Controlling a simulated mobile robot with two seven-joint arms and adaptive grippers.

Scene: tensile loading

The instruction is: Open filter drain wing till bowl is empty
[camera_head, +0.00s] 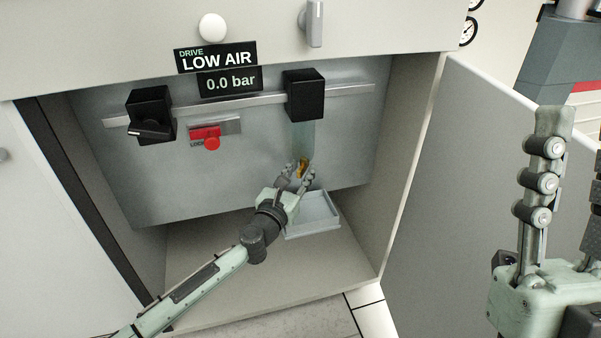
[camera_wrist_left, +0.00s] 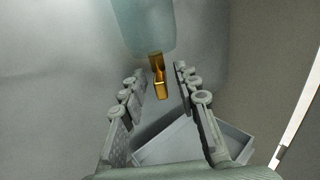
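The filter bowl (camera_head: 303,138) is translucent blue-green and hangs under a black filter body (camera_head: 304,95) at the right of the cabinet panel. It also shows at the top of the left wrist view (camera_wrist_left: 143,25). The brass drain wing (camera_wrist_left: 159,86) sticks out below the bowl. My left gripper (camera_head: 297,172) is just under the bowl with its fingers apart, one on each side of the wing. A gap shows on both sides of the wing in the wrist view. Liquid in the bowl cannot be made out. My right gripper (camera_head: 566,180) is partly cut off at the right, fingers apart and empty.
A grey tray (camera_head: 325,230) lies below the bowl. A black regulator with a lever (camera_head: 150,128) and a red lockout knob (camera_head: 211,143) are left on the panel. The display (camera_head: 229,82) reads 0.0 bar, LOW AIR. The open cabinet door (camera_head: 445,190) stands at right.

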